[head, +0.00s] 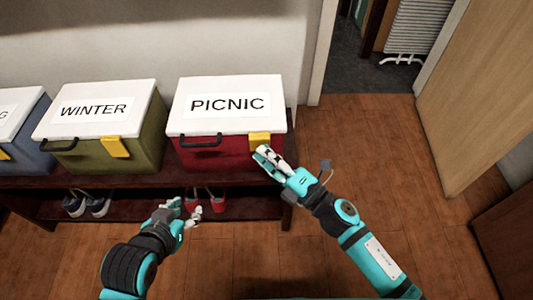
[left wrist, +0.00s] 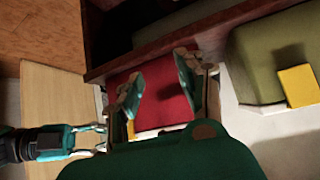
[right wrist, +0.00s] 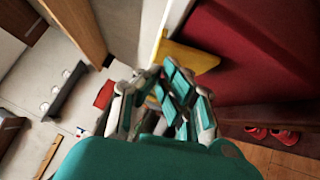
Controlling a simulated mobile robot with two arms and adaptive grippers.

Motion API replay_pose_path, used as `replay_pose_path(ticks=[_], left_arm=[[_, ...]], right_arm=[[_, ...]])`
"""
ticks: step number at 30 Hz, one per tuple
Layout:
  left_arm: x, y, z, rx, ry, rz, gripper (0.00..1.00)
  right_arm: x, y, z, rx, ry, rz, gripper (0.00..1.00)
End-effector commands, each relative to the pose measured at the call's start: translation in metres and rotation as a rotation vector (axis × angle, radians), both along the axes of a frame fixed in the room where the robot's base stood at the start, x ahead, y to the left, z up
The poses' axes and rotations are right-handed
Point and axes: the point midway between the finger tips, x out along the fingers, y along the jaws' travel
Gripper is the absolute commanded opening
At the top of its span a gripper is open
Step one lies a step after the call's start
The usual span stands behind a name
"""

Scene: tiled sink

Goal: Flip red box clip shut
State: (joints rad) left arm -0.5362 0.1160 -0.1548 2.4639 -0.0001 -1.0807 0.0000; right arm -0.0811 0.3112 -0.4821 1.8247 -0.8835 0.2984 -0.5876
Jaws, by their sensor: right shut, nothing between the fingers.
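The red box (head: 215,152) with a white lid (head: 228,88) labelled PICNIC stands on the shelf bench. Its yellow clip (head: 259,139) is at the right of its front, by the lid edge. In the right wrist view the clip (right wrist: 188,57) shows just beyond my fingers, beside the red wall. I cannot tell if it touches them. My right gripper (head: 264,155) is shut and empty, just below the clip. My left gripper (head: 188,205) is low in front of the bench; its fingers are apart and empty in the left wrist view (left wrist: 160,88).
A green WINTER box (head: 98,125) with a yellow clip and a blue box (head: 20,130) stand to the left. Shoes (head: 88,205) sit on the lower shelf (head: 255,207). Wooden floor (head: 370,140) is clear at right, near a doorway and wooden door (head: 480,90).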

Motion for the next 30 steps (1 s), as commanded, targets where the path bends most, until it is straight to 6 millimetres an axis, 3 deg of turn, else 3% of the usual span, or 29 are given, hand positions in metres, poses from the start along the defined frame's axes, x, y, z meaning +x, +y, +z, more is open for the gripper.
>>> replay_pose_path(ticks=[11, 18, 30], left_arm=[[0.001, 0.0, 0.005, 0.002, 0.006, -0.001, 0.38], [-0.044, 0.015, -0.037, 0.062, 0.303, 0.018, 0.38], [-0.041, 0.015, -0.038, 0.059, 0.286, 0.017, 0.38]], right_arm=[[0.001, 0.0, 0.003, -0.001, 0.008, 0.001, 0.0], [0.007, 0.0, 0.009, 0.0, 0.078, 0.0, 0.0], [0.008, -0.002, 0.005, 0.001, 0.074, 0.002, 0.0]])
